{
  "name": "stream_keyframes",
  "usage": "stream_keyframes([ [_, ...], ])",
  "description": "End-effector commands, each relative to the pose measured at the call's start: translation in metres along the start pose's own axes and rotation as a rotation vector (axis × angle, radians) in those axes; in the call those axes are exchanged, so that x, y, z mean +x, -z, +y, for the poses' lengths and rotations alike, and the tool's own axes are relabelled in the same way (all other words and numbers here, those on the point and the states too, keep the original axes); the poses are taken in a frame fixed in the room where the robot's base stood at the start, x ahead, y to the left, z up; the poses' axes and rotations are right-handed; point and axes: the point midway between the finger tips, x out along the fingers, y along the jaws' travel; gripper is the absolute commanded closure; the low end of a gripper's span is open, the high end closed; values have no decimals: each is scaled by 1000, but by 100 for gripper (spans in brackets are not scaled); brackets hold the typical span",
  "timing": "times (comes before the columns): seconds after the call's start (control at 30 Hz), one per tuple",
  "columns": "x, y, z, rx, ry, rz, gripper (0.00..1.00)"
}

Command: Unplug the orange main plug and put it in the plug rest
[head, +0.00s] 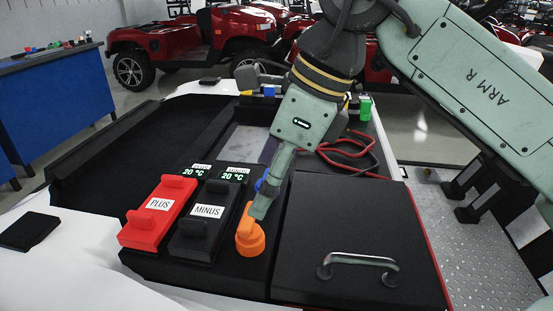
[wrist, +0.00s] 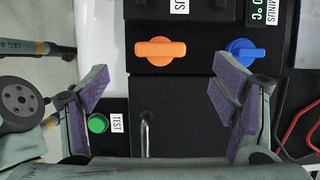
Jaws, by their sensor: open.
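The orange main plug (head: 250,240) stands upright on the black panel, right of the MINUS block. In the wrist view its orange grip (wrist: 160,50) lies crosswise near the top centre. My gripper (head: 262,205) points down just above and behind the plug in the head view. In the wrist view my gripper's fingers (wrist: 160,92) are wide apart with nothing between them, and the plug is beyond their tips. A blue knob (wrist: 245,50) sits right of the plug in the wrist view; in the head view my gripper partly hides it. I cannot make out the plug rest.
The red PLUS block (head: 158,212) and black MINUS block (head: 201,222) stand left of the plug. A black lid with a metal handle (head: 360,260) is at the right. A green TEST button (wrist: 98,124) shows in the wrist view. Red and black cables (head: 350,150) lie behind.

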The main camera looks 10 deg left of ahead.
Motion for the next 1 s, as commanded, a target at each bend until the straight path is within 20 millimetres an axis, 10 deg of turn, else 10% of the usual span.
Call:
stream_keyframes([
  [0.5, 80, 0, 0, 0, -2, 0, 20],
  [1.0, 86, 0, 0, 0, -1, -1, 27],
])
